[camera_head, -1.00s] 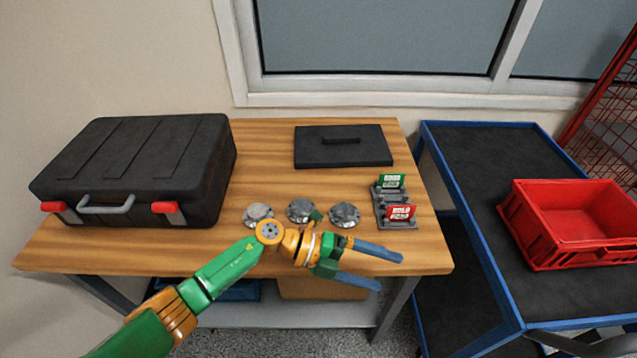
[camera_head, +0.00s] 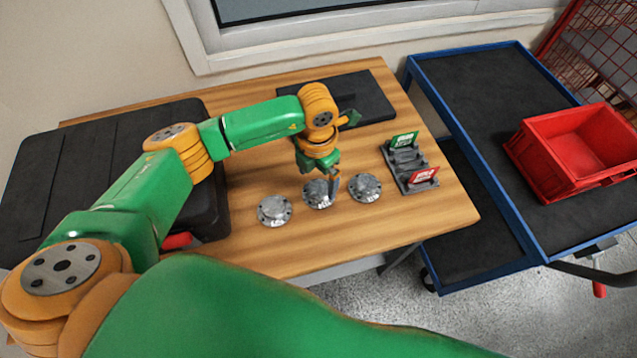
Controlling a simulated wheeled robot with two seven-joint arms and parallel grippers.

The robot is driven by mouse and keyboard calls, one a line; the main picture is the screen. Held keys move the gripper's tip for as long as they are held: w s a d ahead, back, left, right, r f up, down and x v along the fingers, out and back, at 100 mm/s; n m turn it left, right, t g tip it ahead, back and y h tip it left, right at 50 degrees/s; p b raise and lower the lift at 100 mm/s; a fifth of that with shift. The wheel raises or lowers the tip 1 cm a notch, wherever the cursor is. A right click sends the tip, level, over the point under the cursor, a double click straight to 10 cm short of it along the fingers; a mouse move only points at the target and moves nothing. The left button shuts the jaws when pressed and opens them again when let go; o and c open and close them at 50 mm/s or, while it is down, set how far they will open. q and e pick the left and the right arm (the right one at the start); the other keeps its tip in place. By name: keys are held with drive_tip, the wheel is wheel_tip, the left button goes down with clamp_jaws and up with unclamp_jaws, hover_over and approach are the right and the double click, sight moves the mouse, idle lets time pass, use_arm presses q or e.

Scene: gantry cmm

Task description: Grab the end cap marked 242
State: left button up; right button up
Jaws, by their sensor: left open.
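Three grey metal end caps stand in a row on the wooden table: a left cap (camera_head: 274,210), a middle cap (camera_head: 317,197) and a right cap (camera_head: 364,187). Each has a small marking on its front, too small for me to read, so I cannot tell which is 242. My left gripper (camera_head: 323,183) is open and points down at the middle cap. Its fingers partly hide that cap's upper part, and I cannot tell whether they touch it. My right gripper is not in view.
A grey holder with a green sign (camera_head: 403,140) and a red sign (camera_head: 423,175) stands right of the caps. A black flat case (camera_head: 372,98) lies behind. A large black case (camera_head: 75,165) is at left. A red bin (camera_head: 570,165) sits on the blue-edged cart (camera_head: 470,120).

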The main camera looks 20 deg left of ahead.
sight(319, 189)
use_arm(q)
drive_tip(key=f, duration=0.3)
drive_tip(key=shift+d, duration=0.35)
drive_tip(key=shift+a+f, duration=0.2)
drive_tip(key=shift+f, duration=0.1)
drive_tip(key=shift+d, duration=0.1)
drive_tip(key=c, duration=1.5)
clamp_jaws()
drive_tip(key=shift+r, duration=0.15)
